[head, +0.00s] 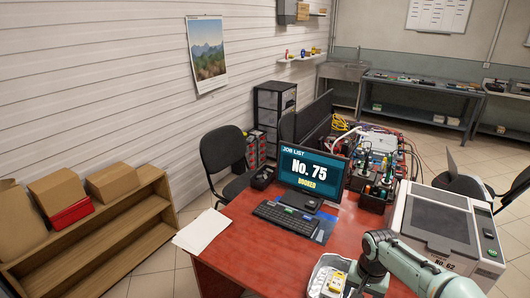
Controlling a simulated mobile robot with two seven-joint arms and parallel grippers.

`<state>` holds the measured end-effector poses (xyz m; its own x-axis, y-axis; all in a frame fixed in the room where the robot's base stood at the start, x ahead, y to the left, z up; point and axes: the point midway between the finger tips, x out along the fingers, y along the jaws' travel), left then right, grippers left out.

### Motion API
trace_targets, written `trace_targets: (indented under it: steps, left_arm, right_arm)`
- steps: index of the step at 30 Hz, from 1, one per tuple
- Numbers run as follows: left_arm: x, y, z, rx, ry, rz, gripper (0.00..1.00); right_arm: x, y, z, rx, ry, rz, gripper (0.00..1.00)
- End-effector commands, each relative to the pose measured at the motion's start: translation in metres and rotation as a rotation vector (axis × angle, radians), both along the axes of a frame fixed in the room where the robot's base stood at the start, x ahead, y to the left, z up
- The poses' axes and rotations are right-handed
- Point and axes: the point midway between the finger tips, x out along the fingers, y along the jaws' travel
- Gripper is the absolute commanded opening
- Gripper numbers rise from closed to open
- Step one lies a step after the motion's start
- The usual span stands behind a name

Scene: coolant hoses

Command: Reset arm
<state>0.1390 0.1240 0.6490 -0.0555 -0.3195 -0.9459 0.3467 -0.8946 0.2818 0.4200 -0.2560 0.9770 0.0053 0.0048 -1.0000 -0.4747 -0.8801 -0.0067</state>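My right arm (418,268) comes in from the lower right corner. It is bent, and its elbow-like joint stands over the front right of the red desk (245,240). From that bend a link runs down to the bottom edge of the head view, and no gripper fingers show. My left arm and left gripper are not in view. A white tray (318,283) with yellow and white items lies on the desk just left of my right arm; its lower part is cut off by the frame.
A monitor (312,174) reading "No. 75" and a keyboard (287,218) stand on the desk, with papers (202,231) at its left edge. A grey machine (452,226) labelled "No. 62" stands right of the desk, close behind my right arm. A wooden shelf (110,236) stands at left.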

Motion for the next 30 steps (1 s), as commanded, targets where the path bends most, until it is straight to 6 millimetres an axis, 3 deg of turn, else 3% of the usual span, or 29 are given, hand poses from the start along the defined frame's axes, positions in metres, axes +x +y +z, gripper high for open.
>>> trace_targets:
  steps: [1, 5, 8, 12, 15, 18, 21, 25, 30]
  left_arm:
    - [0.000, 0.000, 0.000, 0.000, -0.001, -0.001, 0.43]
    - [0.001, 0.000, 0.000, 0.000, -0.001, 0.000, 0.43]
    - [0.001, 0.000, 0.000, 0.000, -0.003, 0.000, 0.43]
    - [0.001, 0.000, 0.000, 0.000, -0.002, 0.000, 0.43]
    - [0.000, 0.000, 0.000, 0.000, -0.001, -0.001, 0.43]
    - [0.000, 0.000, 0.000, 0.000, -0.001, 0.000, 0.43]
    - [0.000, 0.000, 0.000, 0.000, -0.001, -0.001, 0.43]
    - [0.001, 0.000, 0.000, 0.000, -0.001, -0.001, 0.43]
    - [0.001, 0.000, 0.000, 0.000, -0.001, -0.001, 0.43]
  right_arm:
    - [-0.007, 0.013, -0.043, 0.040, 0.030, 0.041, 0.67]
    - [-0.027, 0.042, -0.122, 0.137, 0.039, 0.115, 0.67]
    - [-0.058, 0.065, -0.183, 0.214, 0.045, 0.153, 0.67]
    - [-0.124, 0.098, -0.260, 0.309, 0.047, 0.171, 0.67]
    - [-0.180, 0.116, -0.298, 0.344, 0.044, 0.163, 0.67]
    - [-0.227, 0.126, -0.318, 0.349, 0.043, 0.154, 0.67]
    - [-0.260, 0.131, -0.325, 0.340, 0.043, 0.150, 0.67]
    - [-0.279, 0.132, -0.328, 0.327, 0.041, 0.149, 0.67]
    - [-0.281, 0.132, -0.328, 0.323, 0.037, 0.149, 0.67]
